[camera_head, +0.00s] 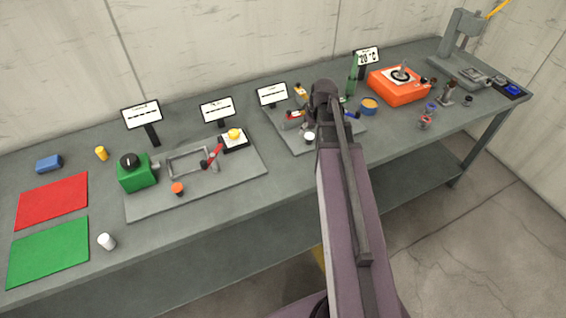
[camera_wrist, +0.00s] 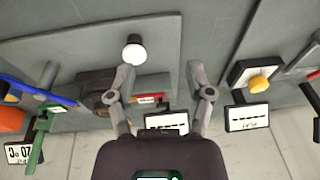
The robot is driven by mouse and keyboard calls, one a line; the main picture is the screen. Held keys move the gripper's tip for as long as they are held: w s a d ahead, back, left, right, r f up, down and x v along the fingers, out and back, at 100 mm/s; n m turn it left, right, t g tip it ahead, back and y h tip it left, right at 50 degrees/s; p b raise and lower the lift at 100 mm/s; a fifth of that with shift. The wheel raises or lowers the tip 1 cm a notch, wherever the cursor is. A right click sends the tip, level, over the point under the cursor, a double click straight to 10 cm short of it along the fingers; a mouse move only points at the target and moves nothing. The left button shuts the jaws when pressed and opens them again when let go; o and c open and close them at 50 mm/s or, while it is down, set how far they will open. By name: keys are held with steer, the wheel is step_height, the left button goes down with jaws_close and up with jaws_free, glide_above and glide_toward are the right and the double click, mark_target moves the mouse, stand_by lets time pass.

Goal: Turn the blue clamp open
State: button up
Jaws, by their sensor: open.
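The blue clamp's handle (camera_wrist: 38,91) is a long bar at the left of the wrist view, beside a grey post (camera_wrist: 46,72). In the head view only a short blue part of the clamp (camera_head: 352,114) shows, just right of my arm. My gripper (camera_wrist: 160,72) is open, with nothing between its fingers. Its fingers are apart from the blue handle, well to the right of it in the wrist view. In the head view my arm hides the gripper and part of the clamp's board.
A white-topped knob (camera_wrist: 134,50) and a brown block (camera_wrist: 93,86) lie near my left finger in the wrist view. A yellow button box (camera_head: 234,136) stands left.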

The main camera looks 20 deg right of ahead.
steer(key=shift+g, duration=0.6)
steer(key=s+a+f+b, duration=0.1)
steer(key=a, duration=0.3)
steer(key=s+a+f+b, duration=0.2)
steer(key=a, duration=0.1)
steer(key=s+a+f+b, duration=0.1)
steer(key=s+a+f, duration=0.1)
steer(key=a, duration=0.2)
steer(key=shift+a+f+b, duration=0.1)
steer(key=shift+a+b, duration=0.2)
steer(key=shift+a, duration=0.05)
steer(key=shift+a, duration=0.1)
steer(key=shift+m+g+h, duration=0.3)
steer(key=shift+g+h, duration=0.1)
steer(key=shift+h, duration=0.1)
steer(key=s+a, duration=0.1)
steer(key=a, duration=0.1)
steer(key=s+a, duration=0.4)
steer(key=shift+s+a, duration=0.1)
steer(key=shift+a, duration=0.3)
steer(key=shift+c, duration=0.7)
